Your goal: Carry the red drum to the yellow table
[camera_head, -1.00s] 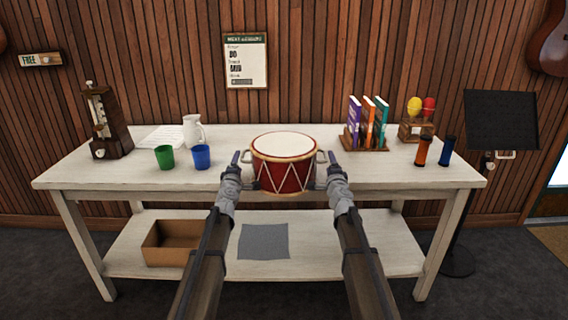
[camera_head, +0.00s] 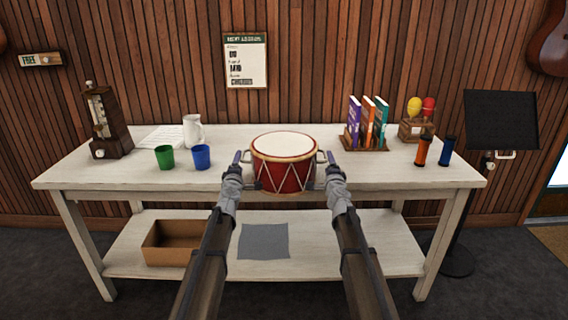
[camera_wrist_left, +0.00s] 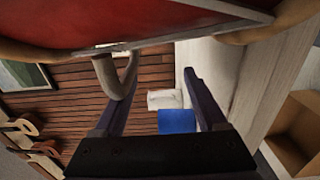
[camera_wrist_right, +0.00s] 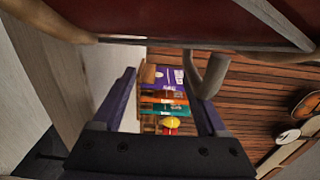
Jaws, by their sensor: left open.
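The red drum (camera_head: 283,172) stands upright at the front edge of the white table, with a pale top and a handle on each side. My left gripper (camera_head: 241,157) is open beside the drum's left handle; in the left wrist view that handle (camera_wrist_left: 120,75) shows close to one finger of the open jaws (camera_wrist_left: 155,90). My right gripper (camera_head: 326,158) is beside the right handle; in the right wrist view its fingers (camera_wrist_right: 165,85) are apart, with the handle (camera_wrist_right: 212,76) close to one finger. I cannot tell whether either finger touches. No yellow table is in view.
The white table (camera_head: 110,176) also holds a green cup (camera_head: 164,157), a blue cup (camera_head: 201,157), a white jug (camera_head: 193,131), a metronome (camera_head: 106,122), books (camera_head: 368,122) and shakers (camera_head: 434,151). A music stand (camera_head: 501,120) is at right. A box (camera_head: 171,243) sits on the lower shelf.

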